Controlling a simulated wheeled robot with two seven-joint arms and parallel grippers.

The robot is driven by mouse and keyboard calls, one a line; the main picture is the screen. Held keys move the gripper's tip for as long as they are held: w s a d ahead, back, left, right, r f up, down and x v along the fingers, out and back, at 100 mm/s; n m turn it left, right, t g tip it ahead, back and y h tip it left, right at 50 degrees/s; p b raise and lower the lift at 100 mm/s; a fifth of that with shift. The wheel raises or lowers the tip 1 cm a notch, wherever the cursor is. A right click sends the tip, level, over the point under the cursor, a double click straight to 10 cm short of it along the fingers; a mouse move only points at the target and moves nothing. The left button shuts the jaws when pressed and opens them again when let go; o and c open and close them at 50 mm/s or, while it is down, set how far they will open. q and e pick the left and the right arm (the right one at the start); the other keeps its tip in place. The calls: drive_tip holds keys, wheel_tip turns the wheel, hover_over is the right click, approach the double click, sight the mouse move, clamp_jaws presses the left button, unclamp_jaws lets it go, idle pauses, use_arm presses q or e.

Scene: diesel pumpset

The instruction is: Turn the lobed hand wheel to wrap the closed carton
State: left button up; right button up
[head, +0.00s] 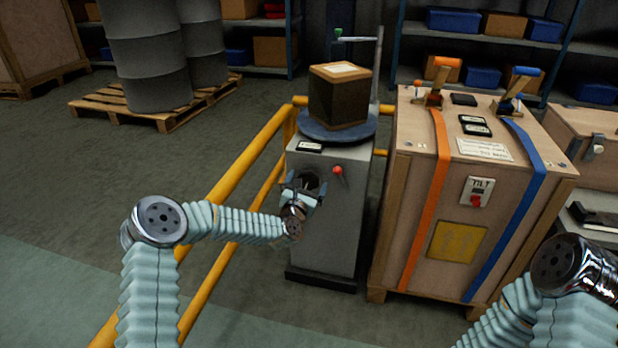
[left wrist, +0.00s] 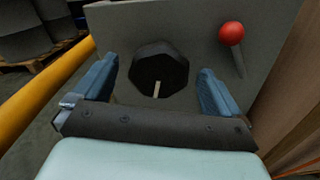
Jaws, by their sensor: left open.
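The lobed hand wheel (left wrist: 159,68) is black with a pale mark pointing down, on the front of the grey wrapper cabinet (head: 332,225). In the head view the wheel (head: 312,181) is partly hidden by my left gripper (head: 303,190). In the left wrist view my left gripper (left wrist: 158,95) is open, one blue finger on each side of the wheel; I cannot tell whether they touch it. The carton (head: 338,98), closed and dark-sided with a pale label on top, stands on the round blue turntable (head: 310,128). My right gripper is out of view.
A red-knobbed lever (head: 338,171) is right of the wheel. A yellow rail (head: 245,170) runs left of the cabinet. A strapped wooden crate (head: 415,215) stands close on the right. Drums on a pallet (head: 165,118) are behind left.

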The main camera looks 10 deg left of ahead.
sight(311, 183)
use_arm(q)
drive_tip(key=shift+w+d, duration=0.1)
drive_tip(key=shift+w, duration=1.35)
drive_tip(key=shift+c, duration=0.4)
drive_tip(key=c, duration=0.9)
drive_tip(key=shift+o, duration=0.2)
drive_tip(key=shift+f+m+b, duration=0.2)
drive_tip(key=shift+m+b, duration=0.2)
drive_tip(key=shift+b, duration=0.35)
drive_tip(key=m+b, duration=0.2)
drive_tip(key=b, duration=0.1)
drive_tip(key=shift+d+f, duration=0.1)
drive_tip(key=shift+f, duration=0.05)
drive_tip(key=m+b, duration=0.5)
drive_tip(key=b, duration=0.1)
drive_tip(key=shift+d+b, duration=0.2)
drive_tip(key=shift+b, duration=0.15)
drive_tip(key=m+b, duration=0.2)
drive_tip(key=shift+m, duration=0.4)
drive_tip(key=shift+d+m+b, duration=0.1)
drive_tip(key=shift+m+b, duration=0.65)
drive_tip(key=shift+m, duration=0.35)
